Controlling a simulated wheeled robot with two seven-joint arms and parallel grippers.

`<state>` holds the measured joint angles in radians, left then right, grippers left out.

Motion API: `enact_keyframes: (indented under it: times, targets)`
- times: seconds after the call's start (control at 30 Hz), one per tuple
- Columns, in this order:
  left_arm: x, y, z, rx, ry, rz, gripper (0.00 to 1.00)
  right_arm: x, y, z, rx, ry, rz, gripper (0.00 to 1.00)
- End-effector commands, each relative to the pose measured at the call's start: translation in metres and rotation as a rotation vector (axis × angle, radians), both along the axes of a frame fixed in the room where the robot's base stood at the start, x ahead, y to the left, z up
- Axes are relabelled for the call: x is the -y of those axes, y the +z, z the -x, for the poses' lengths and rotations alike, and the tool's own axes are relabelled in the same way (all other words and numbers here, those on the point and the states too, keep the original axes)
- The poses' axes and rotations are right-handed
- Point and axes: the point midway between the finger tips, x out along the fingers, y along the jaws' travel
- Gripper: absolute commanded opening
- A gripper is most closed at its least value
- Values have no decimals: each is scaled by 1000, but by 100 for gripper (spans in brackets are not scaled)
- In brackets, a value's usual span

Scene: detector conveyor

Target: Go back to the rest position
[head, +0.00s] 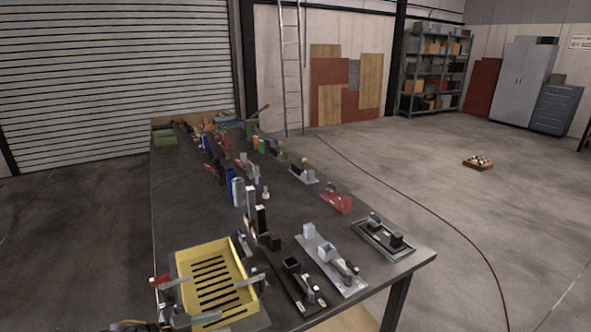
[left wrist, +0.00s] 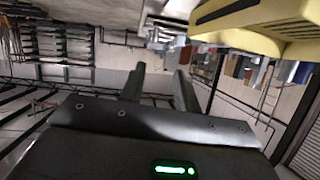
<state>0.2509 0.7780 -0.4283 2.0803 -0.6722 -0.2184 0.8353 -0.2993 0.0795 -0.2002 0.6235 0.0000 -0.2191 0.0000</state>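My left gripper (head: 172,312) is at the lower left of the head view, close to the near left side of the yellow slotted tray (head: 183,265). Part of it is cut off by the frame edge. In the left wrist view my left gripper (left wrist: 160,72) has its two fingers apart with nothing between them. The underside of the yellow tray (left wrist: 255,22) shows at the upper right there, beside the fingers. My right gripper is in neither view.
A long dark table (head: 185,210) holds several small devices and parts in rows. A black device (head: 300,285) and a grey device (head: 335,265) sit near the front edge. A small crate (head: 478,164) lies on the floor at right. The floor there is mostly open.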

Motion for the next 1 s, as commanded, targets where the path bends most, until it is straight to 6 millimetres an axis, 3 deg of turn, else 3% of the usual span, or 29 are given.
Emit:
enact_keyframes:
  times: [0.2,0.37,0.47,0.7,1.0]
  targets:
    - [11,-20,10,28,164,-27,32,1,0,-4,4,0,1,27]
    - [4,-43,29,-15,355,-90,32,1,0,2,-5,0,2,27]
    - [-11,-66,55,-107,500,-158,32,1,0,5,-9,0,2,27]
    - [-49,-115,146,-433,724,-334,32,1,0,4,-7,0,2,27]
    - [-65,-141,243,-767,789,-448,32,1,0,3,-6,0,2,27]
